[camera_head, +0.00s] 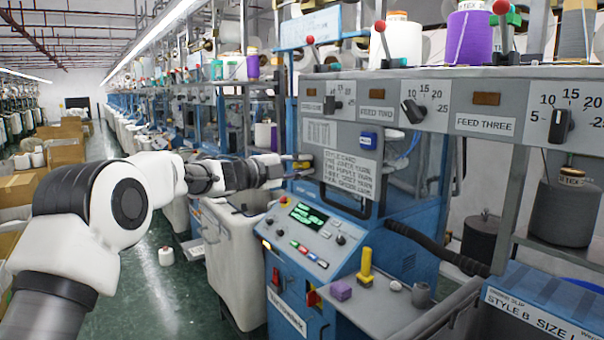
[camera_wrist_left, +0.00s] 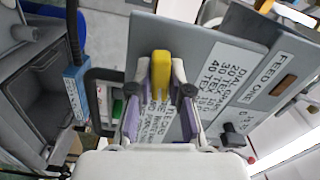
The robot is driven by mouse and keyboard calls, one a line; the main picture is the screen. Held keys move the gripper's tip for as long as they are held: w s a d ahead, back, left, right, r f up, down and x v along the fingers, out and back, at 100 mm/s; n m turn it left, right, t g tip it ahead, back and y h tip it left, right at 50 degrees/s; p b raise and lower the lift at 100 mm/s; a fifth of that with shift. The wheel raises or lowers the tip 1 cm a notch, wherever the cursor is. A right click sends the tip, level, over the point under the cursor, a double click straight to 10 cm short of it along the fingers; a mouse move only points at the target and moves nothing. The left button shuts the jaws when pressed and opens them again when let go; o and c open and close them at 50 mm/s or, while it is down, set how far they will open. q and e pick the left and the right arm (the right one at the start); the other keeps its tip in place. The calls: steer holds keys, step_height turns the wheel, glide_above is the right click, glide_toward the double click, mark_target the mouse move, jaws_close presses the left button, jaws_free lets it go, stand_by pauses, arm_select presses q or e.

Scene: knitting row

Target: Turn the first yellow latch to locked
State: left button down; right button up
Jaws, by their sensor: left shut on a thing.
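The yellow latch (camera_wrist_left: 160,70) stands between the two fingertips of my left gripper (camera_wrist_left: 161,88) in the left wrist view. The fingers are shut on it from both sides. In the head view my left arm reaches in from the left, and my left gripper (camera_head: 299,168) is at the left edge of the grey machine door. Only a small bit of the yellow latch (camera_head: 303,156) shows there, beside the fingers. The latch's base and any lock marks are hidden. My right gripper is not in view.
The door carries a printed card (camera_head: 349,174) and a black handle. Below it is a control panel (camera_head: 309,230) with a green screen. A yellow-handled part (camera_head: 366,265) and a purple block (camera_head: 341,290) are on the grey shelf. A white bin (camera_head: 232,248) stands under my arm.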

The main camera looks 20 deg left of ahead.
arm_select(q)
steer(key=shift+f+m+b, duration=0.1)
steer(key=shift+m+b, duration=0.45)
steer(key=shift+m, duration=0.55)
steer(key=c, duration=1.1)
jaws_free()
steer(key=shift+w, duration=0.1)
steer(key=v, duration=1.2)
steer(key=shift+a, duration=0.1)
